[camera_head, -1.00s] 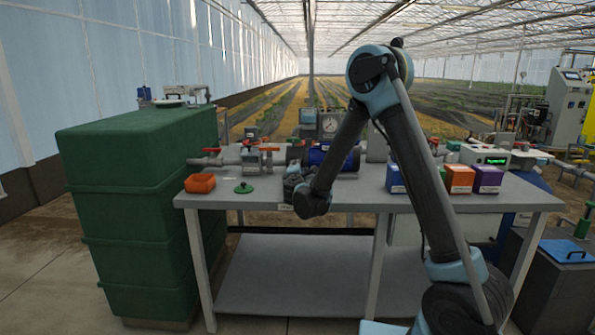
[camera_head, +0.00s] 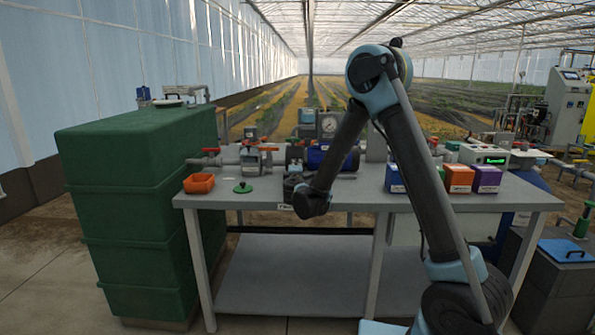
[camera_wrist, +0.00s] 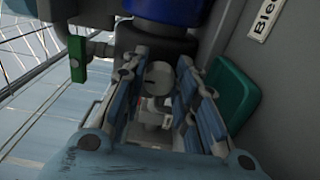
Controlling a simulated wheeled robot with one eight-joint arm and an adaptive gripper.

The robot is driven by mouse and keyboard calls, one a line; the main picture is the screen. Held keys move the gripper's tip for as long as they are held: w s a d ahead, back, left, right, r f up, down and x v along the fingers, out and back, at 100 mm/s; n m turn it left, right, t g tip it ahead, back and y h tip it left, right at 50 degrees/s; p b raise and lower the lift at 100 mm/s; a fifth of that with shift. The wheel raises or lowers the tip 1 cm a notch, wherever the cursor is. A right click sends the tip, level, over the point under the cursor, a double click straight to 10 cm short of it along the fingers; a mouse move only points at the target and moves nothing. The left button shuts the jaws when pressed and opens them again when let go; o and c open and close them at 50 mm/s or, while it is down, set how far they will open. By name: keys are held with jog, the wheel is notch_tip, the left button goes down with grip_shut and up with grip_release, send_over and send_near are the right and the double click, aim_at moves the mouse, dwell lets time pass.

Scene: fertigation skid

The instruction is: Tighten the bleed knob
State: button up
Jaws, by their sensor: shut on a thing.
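In the wrist view my gripper (camera_wrist: 158,88) has its blue-padded fingers on both sides of a small grey round knob (camera_wrist: 158,77), and it is shut on it. A pale fitting shows below the knob between the fingers. The fingers hide the knob's sides. A label whose visible letters read "Blee" (camera_wrist: 265,17) is on the grey surface at the upper right. In the head view my gripper (camera_head: 294,185) is low at the bench's front edge, left of the blue cylinder (camera_head: 330,159); the knob cannot be made out there.
In the wrist view a green block (camera_wrist: 234,95) is close beside the right finger, and a green handle (camera_wrist: 77,58) is at the left. On the bench (camera_head: 350,195) are an orange tray (camera_head: 199,183), a green disc (camera_head: 243,187) and several coloured boxes (camera_head: 459,179) at the right.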

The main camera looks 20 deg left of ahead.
jog(key=o, duration=1)
jog(key=shift+w+f, duration=0.1)
jog(key=shift+f, duration=0.05)
jog(key=shift+o, duration=0.2)
jog(key=shift+s, duration=0.3)
jog(key=v, duration=1.1)
jog(key=shift+s+d, duration=0.2)
jog(key=shift+d, duration=0.05)
